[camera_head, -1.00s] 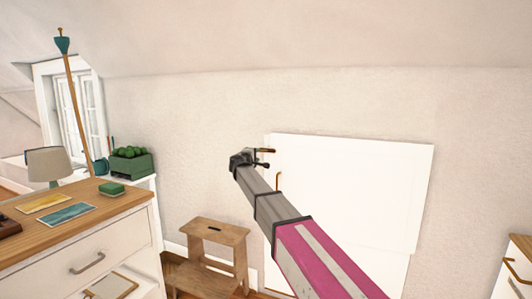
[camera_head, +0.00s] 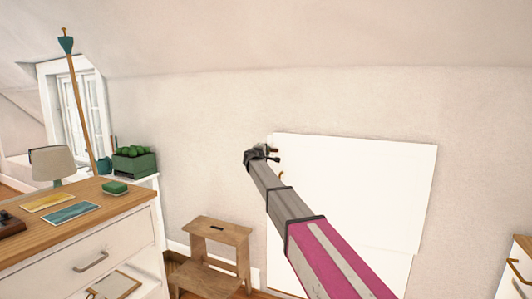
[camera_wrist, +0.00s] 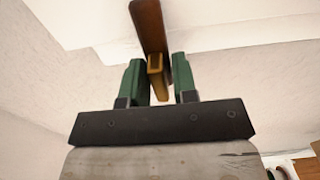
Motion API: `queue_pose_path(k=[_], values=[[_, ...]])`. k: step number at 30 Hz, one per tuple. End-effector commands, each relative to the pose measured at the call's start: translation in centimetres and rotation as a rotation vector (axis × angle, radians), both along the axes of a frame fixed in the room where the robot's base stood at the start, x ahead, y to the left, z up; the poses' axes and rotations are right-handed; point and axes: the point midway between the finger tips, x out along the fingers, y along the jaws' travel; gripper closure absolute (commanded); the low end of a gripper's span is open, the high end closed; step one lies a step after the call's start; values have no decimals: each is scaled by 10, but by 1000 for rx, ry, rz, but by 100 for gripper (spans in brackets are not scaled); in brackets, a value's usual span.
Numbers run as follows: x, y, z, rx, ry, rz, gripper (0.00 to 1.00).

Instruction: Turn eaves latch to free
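The eaves latch (camera_wrist: 148,25) shows in the wrist view as a brown bar with a brass-coloured end pointing down towards my gripper. My gripper (camera_wrist: 158,72) has its two green fingers standing on either side of the brass end. The fingers are apart, with a visible gap at least on the right side; contact on the left cannot be told. In the head view my gripper (camera_head: 272,154) is at the upper left corner of the white eaves door (camera_head: 350,190). There the latch is mostly hidden by my gripper.
A wooden step stool (camera_head: 218,233) stands on the floor left of the door. A dresser (camera_head: 75,240) with a lamp and a green box is at the left. White furniture (camera_head: 516,270) stands at the right edge. A sloped ceiling is above.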

Motion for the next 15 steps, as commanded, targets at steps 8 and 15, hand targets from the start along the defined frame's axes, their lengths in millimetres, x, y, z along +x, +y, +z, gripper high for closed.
queue_pose_path(k=[8,15], values=[[0,0,0,-3,1,-1,100],[0,0,0,-59,21,-1,100]])
